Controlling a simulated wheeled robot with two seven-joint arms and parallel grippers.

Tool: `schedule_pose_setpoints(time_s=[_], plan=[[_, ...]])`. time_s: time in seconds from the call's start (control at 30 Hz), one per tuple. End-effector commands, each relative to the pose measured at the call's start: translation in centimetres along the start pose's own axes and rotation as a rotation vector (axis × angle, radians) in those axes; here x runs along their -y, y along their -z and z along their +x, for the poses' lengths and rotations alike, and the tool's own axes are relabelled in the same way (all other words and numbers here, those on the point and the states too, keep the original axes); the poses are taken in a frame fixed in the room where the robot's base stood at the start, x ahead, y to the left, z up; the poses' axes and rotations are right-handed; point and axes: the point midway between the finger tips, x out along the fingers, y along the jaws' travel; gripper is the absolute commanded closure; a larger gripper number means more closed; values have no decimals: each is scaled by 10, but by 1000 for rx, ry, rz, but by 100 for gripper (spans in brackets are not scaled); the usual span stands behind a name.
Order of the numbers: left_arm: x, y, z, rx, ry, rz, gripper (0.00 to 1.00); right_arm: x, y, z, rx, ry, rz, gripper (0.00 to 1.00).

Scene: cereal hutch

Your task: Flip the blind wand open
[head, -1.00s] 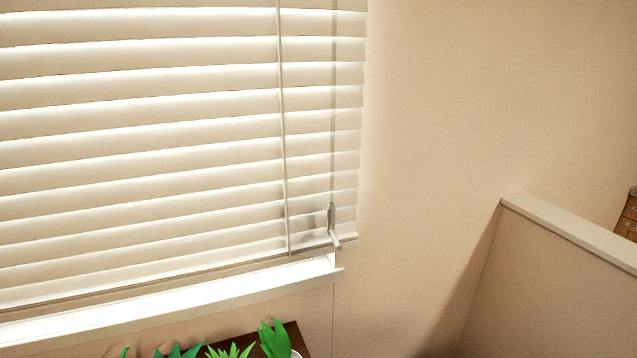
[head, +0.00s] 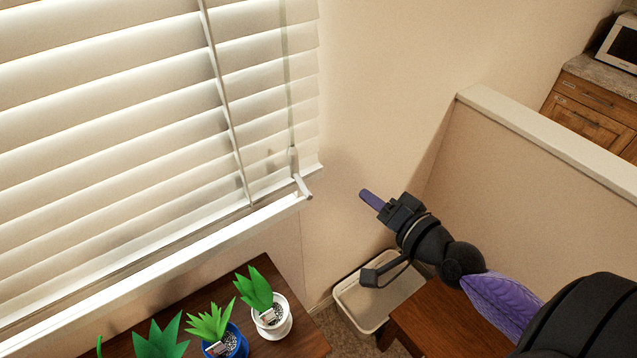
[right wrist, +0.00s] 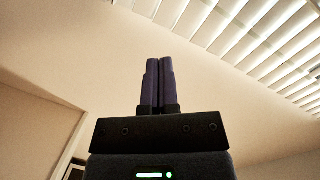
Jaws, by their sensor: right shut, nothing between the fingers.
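White window blinds (head: 110,115) fill the left of the head view, their slats tilted with light between them. The thin blind wand (head: 293,160) hangs near their right edge, with a thicker lower end and a short pale piece bent out by the sill corner. A longer pale rod or cord (head: 226,100) hangs to its left. My right gripper (head: 366,195) is right of the wand's lower end, apart from it, pointing up-left. Its purple fingers are together and empty, also in the right wrist view (right wrist: 159,65), where blinds show at upper right. My left gripper is not in view.
Potted plants (head: 270,315) stand on a dark wooden surface (head: 262,272) below the window. A low partition wall (head: 540,190) is at right. A pale bin (head: 348,300) and a wooden tabletop (head: 440,320) lie below my right arm. The wall between blinds and gripper is clear.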

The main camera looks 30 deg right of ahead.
Motion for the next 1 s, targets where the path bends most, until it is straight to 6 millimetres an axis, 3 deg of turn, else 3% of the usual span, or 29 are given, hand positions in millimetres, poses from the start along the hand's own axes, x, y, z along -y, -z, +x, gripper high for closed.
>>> schedule_pose_setpoints(time_s=[0.43, 0.7, 1.0], plan=[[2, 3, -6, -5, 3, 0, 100, 1, 0, 94, -1, 2, 0, 100], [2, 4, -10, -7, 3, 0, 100, 0, -35, 102, 2, -1, 2, 100], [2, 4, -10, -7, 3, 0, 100, 0, -39, 103, 1, 0, -2, 100]])
